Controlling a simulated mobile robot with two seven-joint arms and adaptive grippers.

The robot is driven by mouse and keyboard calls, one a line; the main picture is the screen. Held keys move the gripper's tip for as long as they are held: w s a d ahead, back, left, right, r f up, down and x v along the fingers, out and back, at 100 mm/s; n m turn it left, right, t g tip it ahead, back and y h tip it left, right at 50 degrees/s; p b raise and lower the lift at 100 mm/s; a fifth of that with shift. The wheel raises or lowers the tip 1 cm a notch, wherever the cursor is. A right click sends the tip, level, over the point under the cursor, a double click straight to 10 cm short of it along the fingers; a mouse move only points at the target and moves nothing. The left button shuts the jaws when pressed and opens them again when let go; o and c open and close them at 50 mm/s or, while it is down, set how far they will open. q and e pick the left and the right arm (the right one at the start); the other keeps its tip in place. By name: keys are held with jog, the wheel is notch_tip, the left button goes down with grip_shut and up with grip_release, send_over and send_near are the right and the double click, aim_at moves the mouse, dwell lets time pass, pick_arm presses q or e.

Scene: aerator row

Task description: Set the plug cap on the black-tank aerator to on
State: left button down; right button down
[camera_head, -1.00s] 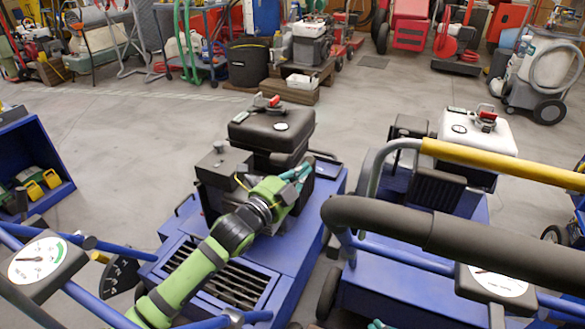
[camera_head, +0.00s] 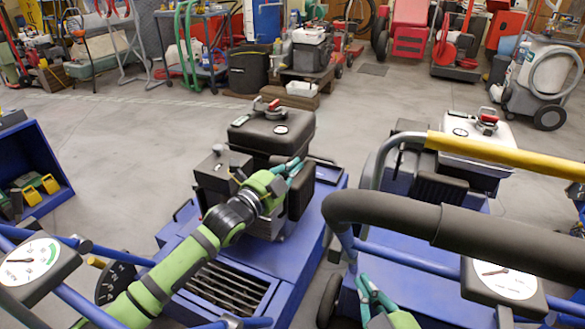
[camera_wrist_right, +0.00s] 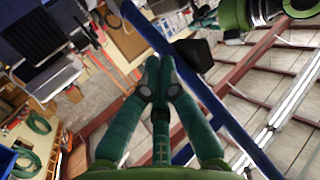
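The black-tank aerator stands in the middle of the head view, with its black tank (camera_head: 268,135) above a blue deck (camera_head: 205,287). A grey and black engine (camera_head: 222,170) sits below the tank. My left gripper (camera_head: 298,166) reaches over the engine, just in front of the tank. Its teal fingers are close to the engine's right side; whether they touch it or are open is unclear. I cannot make out the plug cap; a thin yellow lead shows beside the gripper. My right gripper (camera_head: 362,283) is low in the head view, fingertips together and empty in the right wrist view (camera_wrist_right: 159,78).
A white-tank aerator (camera_head: 478,150) stands to the right. A thick black handle (camera_head: 430,225) and a yellow bar (camera_head: 505,155) cross in front of it. Round gauges (camera_head: 30,262) sit on blue tubes at both sides. Open floor (camera_head: 110,140) lies behind on the left.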

pick_arm(q)
jog(key=shift+a, duration=0.1)
pick_arm(e)
jog(key=shift+d+f, duration=0.1)
jog(key=shift+f, duration=0.05)
